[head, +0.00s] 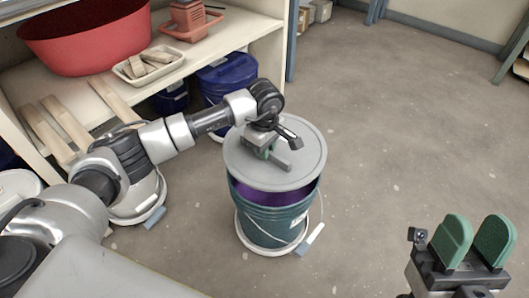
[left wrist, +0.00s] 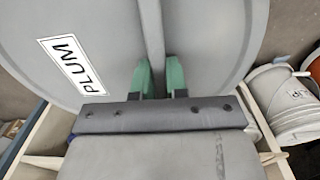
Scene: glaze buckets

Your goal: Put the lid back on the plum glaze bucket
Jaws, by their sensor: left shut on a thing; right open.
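The round grey lid (head: 302,158) is held over the plum glaze bucket (head: 270,222), a teal bucket on the floor. Purple shows in a gap between the lid and the bucket's front wall, so the lid appears raised above the rim. The lid hides most of the bucket's opening. My left gripper (head: 266,150) is shut on the ridge handle across the lid's top. The left wrist view shows green fingers (left wrist: 161,76) gripping this ridge, and a white PLUM label on the lid (left wrist: 215,35). My right gripper (head: 473,243) is open and empty at lower right.
A wooden shelf (head: 225,38) at left holds a red tub (head: 88,38), a tray of wooden pieces (head: 148,66) and a red tool. A blue bucket (head: 228,75) stands behind the plum bucket. A white bucket (left wrist: 288,105) shows in the wrist view. Floor at right is clear.

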